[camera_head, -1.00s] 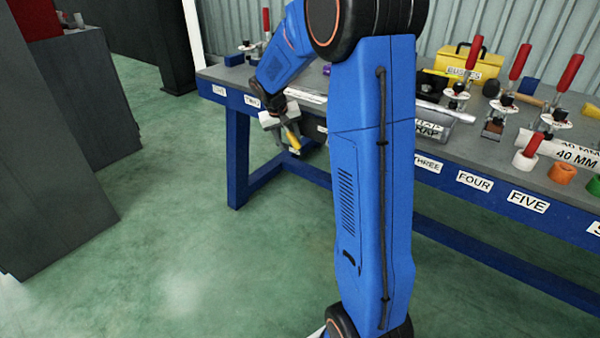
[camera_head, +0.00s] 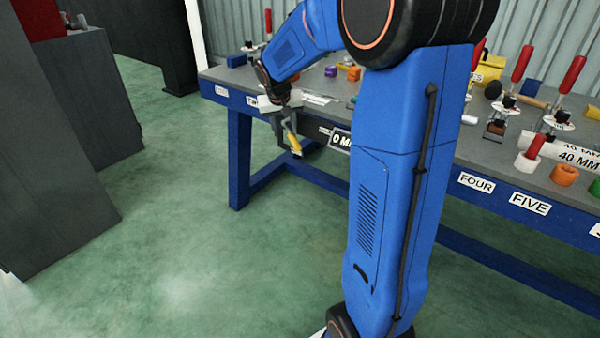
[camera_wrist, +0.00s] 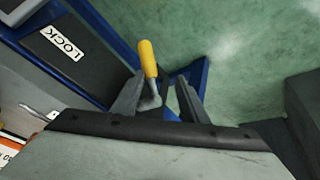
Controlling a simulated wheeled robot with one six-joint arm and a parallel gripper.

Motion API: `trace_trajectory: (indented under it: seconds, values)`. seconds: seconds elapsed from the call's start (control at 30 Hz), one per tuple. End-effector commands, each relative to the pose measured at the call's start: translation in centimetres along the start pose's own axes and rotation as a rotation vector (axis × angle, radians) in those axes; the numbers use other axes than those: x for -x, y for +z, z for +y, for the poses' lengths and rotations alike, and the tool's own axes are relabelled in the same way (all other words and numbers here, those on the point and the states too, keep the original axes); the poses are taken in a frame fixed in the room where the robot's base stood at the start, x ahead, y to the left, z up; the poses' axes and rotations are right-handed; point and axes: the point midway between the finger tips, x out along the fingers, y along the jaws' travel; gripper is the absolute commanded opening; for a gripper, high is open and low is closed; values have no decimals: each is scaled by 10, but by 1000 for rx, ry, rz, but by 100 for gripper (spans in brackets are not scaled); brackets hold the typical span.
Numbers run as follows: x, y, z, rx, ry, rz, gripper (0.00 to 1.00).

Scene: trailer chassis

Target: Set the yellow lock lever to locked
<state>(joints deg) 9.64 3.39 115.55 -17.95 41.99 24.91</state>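The yellow lock lever (camera_head: 294,143) hangs at the front edge of the bench's left part, tilted down to the right. In the wrist view its yellow grip (camera_wrist: 148,58) stands up from a grey stem between the fingers of my gripper (camera_wrist: 160,88). The fingers are spread, with a clear gap on the right of the lever. The stem is close to the left finger; I cannot tell if they touch.
The blue-edged workbench (camera_head: 480,201) runs along the right, with red-handled clamps (camera_head: 572,74), a white ring and an orange part (camera_head: 564,175) on top. My arm hides its middle. A dark grey cabinet (camera_head: 50,130) stands left. Green floor between is clear.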

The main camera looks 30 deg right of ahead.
Motion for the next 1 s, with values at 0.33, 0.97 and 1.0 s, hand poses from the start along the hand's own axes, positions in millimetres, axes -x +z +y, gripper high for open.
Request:
trace_trajectory:
  seconds: [0.33,0.97,1.0]
  values:
    - [56,0,0,0,1,1,40]
    - [127,53,2,49,-38,2,40]
    - [129,59,2,54,-42,2,40]
